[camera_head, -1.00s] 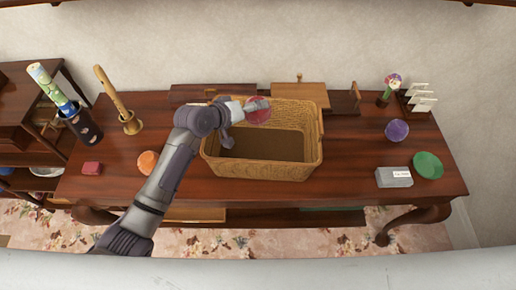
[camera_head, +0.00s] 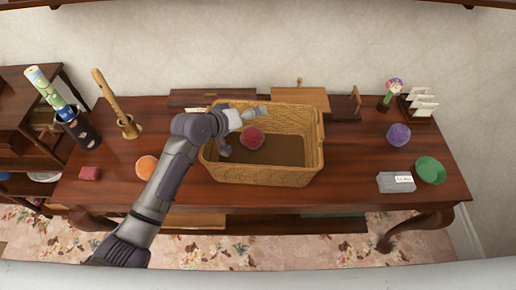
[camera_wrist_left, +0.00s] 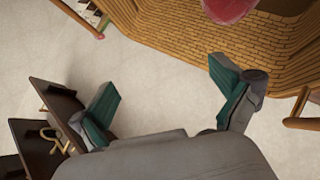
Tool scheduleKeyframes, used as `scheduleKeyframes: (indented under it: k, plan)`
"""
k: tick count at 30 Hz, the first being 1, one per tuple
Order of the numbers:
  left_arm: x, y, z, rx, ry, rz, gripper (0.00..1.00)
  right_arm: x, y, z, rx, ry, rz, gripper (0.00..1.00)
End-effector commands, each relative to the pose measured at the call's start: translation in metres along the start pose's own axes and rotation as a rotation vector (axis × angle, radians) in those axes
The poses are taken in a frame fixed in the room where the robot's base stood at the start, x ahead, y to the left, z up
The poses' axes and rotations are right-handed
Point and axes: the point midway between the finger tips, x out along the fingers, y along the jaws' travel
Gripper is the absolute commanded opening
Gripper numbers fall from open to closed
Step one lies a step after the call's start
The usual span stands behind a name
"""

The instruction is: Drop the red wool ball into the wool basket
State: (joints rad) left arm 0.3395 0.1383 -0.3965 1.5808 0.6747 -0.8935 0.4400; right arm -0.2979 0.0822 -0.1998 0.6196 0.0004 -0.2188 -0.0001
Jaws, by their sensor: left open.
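The red wool ball (camera_head: 252,138) is inside the wicker wool basket (camera_head: 262,176), toward its left part; whether it touches the basket floor I cannot tell. It also shows at the top edge of the left wrist view (camera_wrist_left: 230,8), apart from the fingers. My left gripper (camera_head: 256,113) is over the back left of the basket. In the left wrist view my left gripper (camera_wrist_left: 168,102) is open with nothing between its fingers, and the basket's woven wall (camera_wrist_left: 185,35) is beyond it. My right gripper is not in view.
The basket stands on a dark wooden table (camera_head: 350,160). A wooden box (camera_head: 298,90) stands behind.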

Motion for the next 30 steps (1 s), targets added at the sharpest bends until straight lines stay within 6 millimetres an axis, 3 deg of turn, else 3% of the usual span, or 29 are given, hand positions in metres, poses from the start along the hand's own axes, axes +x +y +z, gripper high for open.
scheduleKeyframes:
  k: [15,21,30]
  plan:
    - [-0.098,-0.001,0.000,0.000,0.001,-0.002,1.00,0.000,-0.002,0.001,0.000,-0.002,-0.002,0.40]
    - [-0.111,0.000,0.000,0.001,0.000,-0.001,1.00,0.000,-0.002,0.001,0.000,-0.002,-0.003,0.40]
    - [-0.112,0.000,0.000,0.001,0.000,-0.001,1.00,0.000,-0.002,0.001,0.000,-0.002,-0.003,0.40]
